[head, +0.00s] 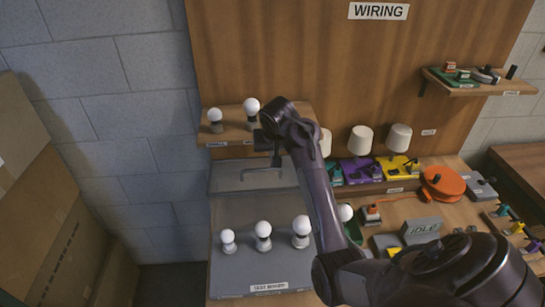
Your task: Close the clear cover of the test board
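The grey test board (235,275) lies on the bench at lower centre, with a label on its front and a row of white bulbs on top. Its clear cover (225,180) is raised behind the bulbs, and a grey handle (262,170) shows on it. My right arm reaches in from the lower right across the board's right side. My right gripper (272,155) points down close to the cover's upper edge and handle. Its fingers are small and dark, so contact and opening cannot be told. My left gripper is not in view.
A small shelf with bulbs (251,106) stands just behind the cover, close to my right gripper. Coloured holders (360,171), an orange reel (443,182) and a grey box marked IDLE (421,228) crowd the bench at right. Cardboard boxes (50,220) stand at left.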

